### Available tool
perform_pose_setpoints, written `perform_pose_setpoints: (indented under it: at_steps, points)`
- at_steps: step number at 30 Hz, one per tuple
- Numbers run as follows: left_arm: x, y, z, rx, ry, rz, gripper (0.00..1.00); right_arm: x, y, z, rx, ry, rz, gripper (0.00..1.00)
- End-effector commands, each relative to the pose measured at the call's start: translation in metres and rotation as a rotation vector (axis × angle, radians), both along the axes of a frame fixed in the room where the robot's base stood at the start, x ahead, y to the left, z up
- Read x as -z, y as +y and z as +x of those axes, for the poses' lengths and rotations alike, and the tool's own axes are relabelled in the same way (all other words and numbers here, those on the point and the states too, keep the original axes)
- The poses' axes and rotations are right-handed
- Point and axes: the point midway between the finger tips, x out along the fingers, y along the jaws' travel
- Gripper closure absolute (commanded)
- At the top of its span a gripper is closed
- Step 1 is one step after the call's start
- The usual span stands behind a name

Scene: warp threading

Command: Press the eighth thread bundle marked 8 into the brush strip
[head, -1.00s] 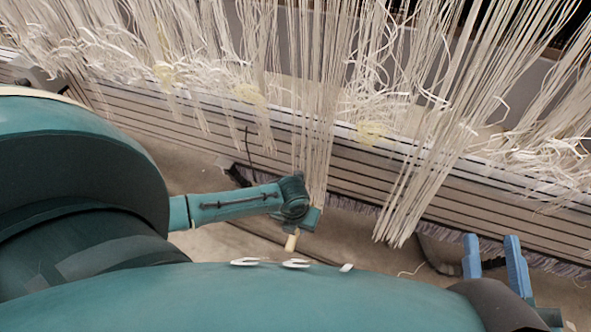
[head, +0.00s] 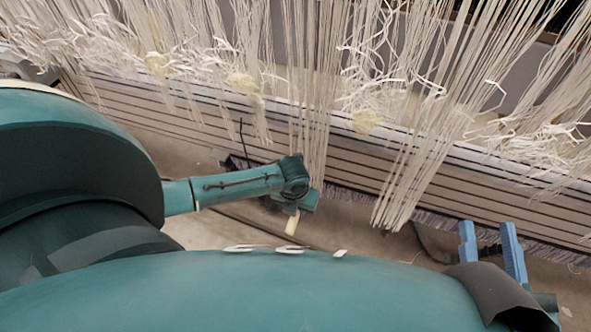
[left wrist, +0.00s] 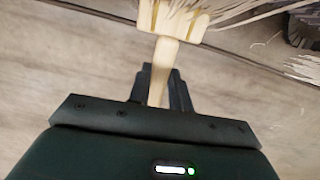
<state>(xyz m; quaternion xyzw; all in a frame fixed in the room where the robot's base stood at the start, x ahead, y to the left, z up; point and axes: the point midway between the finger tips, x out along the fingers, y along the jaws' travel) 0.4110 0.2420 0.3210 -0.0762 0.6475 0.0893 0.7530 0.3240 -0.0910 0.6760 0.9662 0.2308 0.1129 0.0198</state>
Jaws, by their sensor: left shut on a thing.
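My left gripper (head: 304,203) is shut on a pale handle, whose end (head: 291,227) pokes out below it in the head view. In the left wrist view, the handle (left wrist: 164,62) stands between my left gripper's fingers (left wrist: 160,72) and widens into a pale head (left wrist: 172,20) with yellowish bands and threads. A thread bundle (head: 315,130) runs down to my left gripper in the head view. No number 8 is readable. The dark bristly brush strip (head: 349,195) runs under the striped panel, to the right of my left gripper. My right gripper (head: 487,226) is open and empty.
Another thread bundle (head: 405,190) hangs free between my grippers, in front of the striped panel (head: 480,195). Many loose pale threads hang across the back. A dark cable lies on the floor near my right gripper. My teal body fills the foreground.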

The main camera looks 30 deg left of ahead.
Motion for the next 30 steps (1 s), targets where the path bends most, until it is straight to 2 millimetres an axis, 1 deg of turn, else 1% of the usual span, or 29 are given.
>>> perform_pose_setpoints:
  at_steps: [30]
  points:
    - [-0.0016, 0.0017, 0.0051, -0.002, -0.009, 0.002, 1.00, -0.0044, 0.0001, 0.0002, 0.000, 0.002, -0.001, 0.64]
